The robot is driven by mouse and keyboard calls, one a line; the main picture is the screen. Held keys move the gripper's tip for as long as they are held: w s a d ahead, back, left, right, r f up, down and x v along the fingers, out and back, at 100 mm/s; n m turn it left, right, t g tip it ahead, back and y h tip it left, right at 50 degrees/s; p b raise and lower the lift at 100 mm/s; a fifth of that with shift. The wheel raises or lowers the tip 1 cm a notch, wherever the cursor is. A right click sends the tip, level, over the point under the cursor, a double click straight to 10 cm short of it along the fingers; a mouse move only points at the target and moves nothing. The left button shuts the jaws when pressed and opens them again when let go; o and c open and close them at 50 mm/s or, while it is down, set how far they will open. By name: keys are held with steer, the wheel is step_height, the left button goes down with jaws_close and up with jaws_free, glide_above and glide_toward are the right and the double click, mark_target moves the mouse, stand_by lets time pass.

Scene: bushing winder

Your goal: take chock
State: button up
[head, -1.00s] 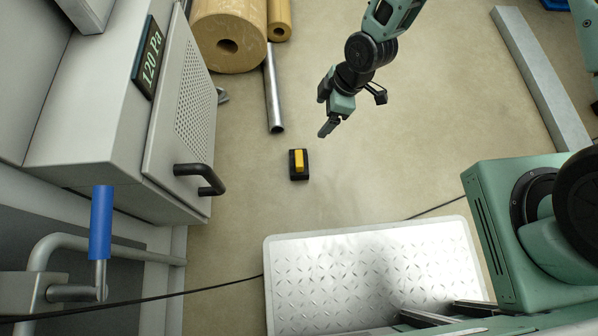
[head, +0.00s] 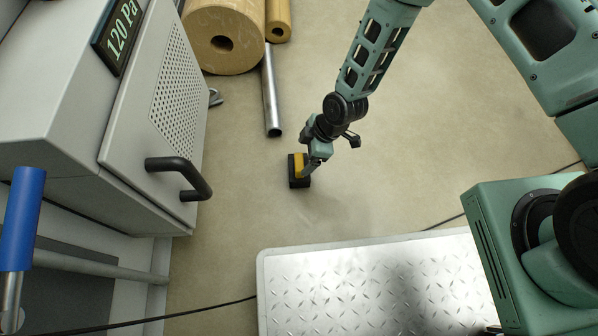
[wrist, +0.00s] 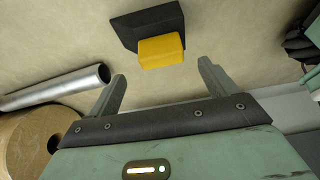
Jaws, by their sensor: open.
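The chock is a small black block with a yellow top part. It lies on the floor, and its black part (head: 294,174) shows in the head view left of my gripper (head: 311,171), which partly covers it. In the wrist view the chock's yellow part (wrist: 160,51) is ahead of my gripper (wrist: 162,78), roughly centred between the two fingertips. The fingers are apart with nothing between them. The wrist view shows the chock beyond the fingertips; I cannot tell the exact gap.
A metal pipe (head: 271,100) lies just behind the chock, near large tan rolls (head: 223,65). A grey cabinet with a black handle (head: 181,172) stands at left. A tread-plate platform (head: 380,285) is in front. Floor to the right is clear.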

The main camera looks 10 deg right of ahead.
mark_target(300, 162)
steer(key=shift+d+b+x, duration=0.2)
steer(key=shift+b+x, duration=2.1)
steer(key=shift+x, duration=0.65)
steer(key=shift+s, duration=0.1)
steer(key=c, duration=1.7)
